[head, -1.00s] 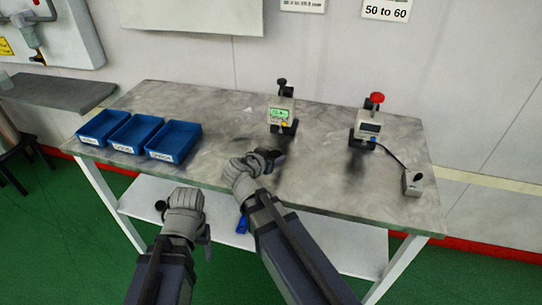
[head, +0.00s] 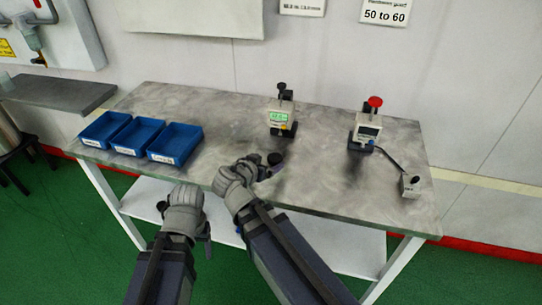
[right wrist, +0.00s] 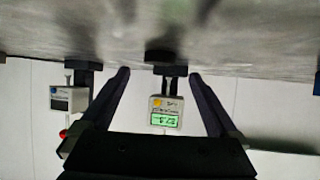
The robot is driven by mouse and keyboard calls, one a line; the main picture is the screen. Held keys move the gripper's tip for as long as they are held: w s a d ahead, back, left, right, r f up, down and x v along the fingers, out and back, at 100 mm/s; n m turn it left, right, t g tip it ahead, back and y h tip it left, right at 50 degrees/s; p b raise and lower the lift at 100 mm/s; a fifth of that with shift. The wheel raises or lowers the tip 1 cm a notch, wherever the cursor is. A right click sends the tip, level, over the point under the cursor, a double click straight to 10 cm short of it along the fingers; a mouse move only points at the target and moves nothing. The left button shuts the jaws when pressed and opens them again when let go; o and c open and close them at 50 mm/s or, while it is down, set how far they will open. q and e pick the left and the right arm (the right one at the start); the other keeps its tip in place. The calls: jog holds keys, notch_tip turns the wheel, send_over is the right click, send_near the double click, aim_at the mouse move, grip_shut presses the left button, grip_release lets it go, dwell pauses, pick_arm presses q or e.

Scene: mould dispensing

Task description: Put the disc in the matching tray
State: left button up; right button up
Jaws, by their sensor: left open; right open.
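Three blue trays stand in a row at the table's left: the left tray (head: 91,143), the middle tray (head: 126,151) and the right tray (head: 163,159). Their front labels are too small to read. My right gripper (head: 268,167) is over the table's front middle, to the right of the trays. In the right wrist view its fingers (right wrist: 157,85) are apart, with nothing seen held between them. My left gripper (head: 184,218) is open in front of the table's front edge, below the right tray.
A gauge with a lit green display (head: 279,117) stands at the table's back middle, and also shows in the right wrist view (right wrist: 164,111). A red-topped gauge (head: 368,130) stands further right, cabled to a small box (head: 409,185).

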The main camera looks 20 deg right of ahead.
jog(key=shift+p+v, duration=0.45)
jog(key=shift+v, duration=1.1)
pick_arm(q)
jog(key=shift+r, duration=0.7)
